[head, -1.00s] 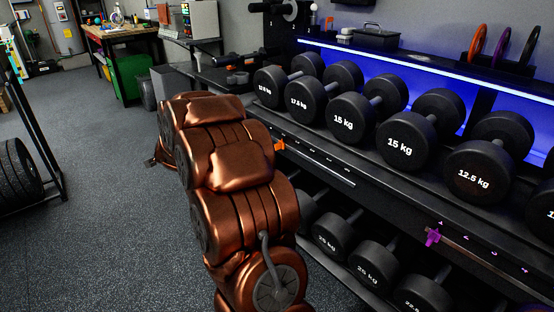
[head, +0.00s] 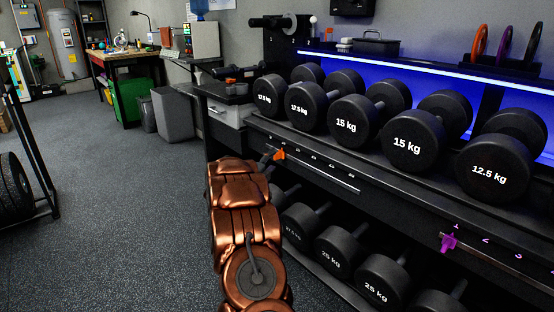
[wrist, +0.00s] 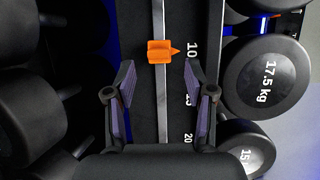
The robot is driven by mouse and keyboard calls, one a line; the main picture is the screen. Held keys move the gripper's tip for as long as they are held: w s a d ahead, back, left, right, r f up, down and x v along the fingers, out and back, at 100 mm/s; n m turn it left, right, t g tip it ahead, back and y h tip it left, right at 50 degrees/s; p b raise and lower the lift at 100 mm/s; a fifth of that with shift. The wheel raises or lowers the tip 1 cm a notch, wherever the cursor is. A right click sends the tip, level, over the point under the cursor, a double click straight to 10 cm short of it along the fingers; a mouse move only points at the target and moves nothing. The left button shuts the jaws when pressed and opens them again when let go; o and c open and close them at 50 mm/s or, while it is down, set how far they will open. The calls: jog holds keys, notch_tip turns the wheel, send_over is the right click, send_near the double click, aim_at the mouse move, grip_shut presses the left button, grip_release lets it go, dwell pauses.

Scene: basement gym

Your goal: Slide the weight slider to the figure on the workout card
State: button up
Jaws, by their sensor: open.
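The orange weight slider (head: 280,154) sits near the left end of a rail on the front of the dumbbell rack (head: 400,205). The wrist view shows the slider (wrist: 158,52) on a pale rail, its pointer at about the figure 10; 15 and 20 follow lower in the picture. My gripper (wrist: 159,76) is open, its fingers apart on either side of the rail. The slider lies between and slightly beyond the fingertips, and I see no contact. In the head view my arm mostly hides the gripper. I cannot make out a workout card in either view.
A purple slider (head: 448,242) sits on a separate rail to the right. Heavy dumbbells (head: 415,142) fill the shelf above, and more (head: 338,249) lie below. A 17.5 kg dumbbell (wrist: 262,78) is close beside my gripper.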

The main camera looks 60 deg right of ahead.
aim_at(275, 158)
jog(key=shift+w+d+b, duration=0.15)
jog(key=shift+w+d, duration=0.05)
jog(key=shift+d, duration=1.15)
jog(key=shift+w+d+b, duration=0.15)
jog(key=shift+w+d, duration=0.05)
jog(key=shift+d, duration=1.1)
jog(key=shift+c, duration=0.2)
jog(key=shift+f, duration=0.1)
grip_shut()
